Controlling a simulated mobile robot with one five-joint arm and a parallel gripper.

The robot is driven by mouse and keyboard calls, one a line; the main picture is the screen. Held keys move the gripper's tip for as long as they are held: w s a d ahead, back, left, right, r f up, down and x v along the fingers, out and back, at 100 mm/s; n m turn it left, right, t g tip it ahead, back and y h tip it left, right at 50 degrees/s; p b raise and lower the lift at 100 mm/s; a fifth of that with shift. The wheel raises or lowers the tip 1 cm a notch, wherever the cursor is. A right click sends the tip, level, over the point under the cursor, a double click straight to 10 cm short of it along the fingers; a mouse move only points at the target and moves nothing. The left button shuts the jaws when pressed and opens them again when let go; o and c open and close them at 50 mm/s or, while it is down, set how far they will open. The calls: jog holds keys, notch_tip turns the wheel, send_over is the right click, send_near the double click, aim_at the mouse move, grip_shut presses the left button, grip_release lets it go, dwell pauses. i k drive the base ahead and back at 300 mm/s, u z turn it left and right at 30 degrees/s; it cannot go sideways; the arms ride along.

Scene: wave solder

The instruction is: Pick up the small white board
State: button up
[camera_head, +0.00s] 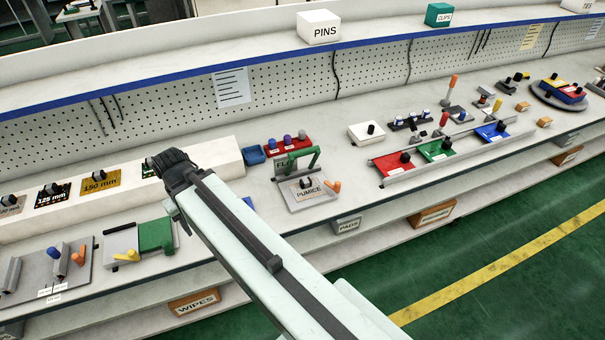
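A small white board (361,136) with a black knob on top lies flat on the bench, right of the middle. It is the thing that best fits the task's name. It stands behind the red board and is fully in view. My arm reaches from the bottom of the picture up to a dark ribbed joint on the left, well left of the white board. I cannot make out any gripper fingers.
Red (392,168), green (437,153) and blue (492,135) boards with black knobs sit in front and to the right. The white PINS box (318,27) stands on the shelf above. Bare bench lies around the white board's left side.

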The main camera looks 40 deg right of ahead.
aim_at(308, 188)
jog(key=z, duration=1.9)
jog(key=k, duration=1.25)
jog(key=u, duration=1.85)
jog(key=i, duration=1)
jog(key=z, duration=0.05)
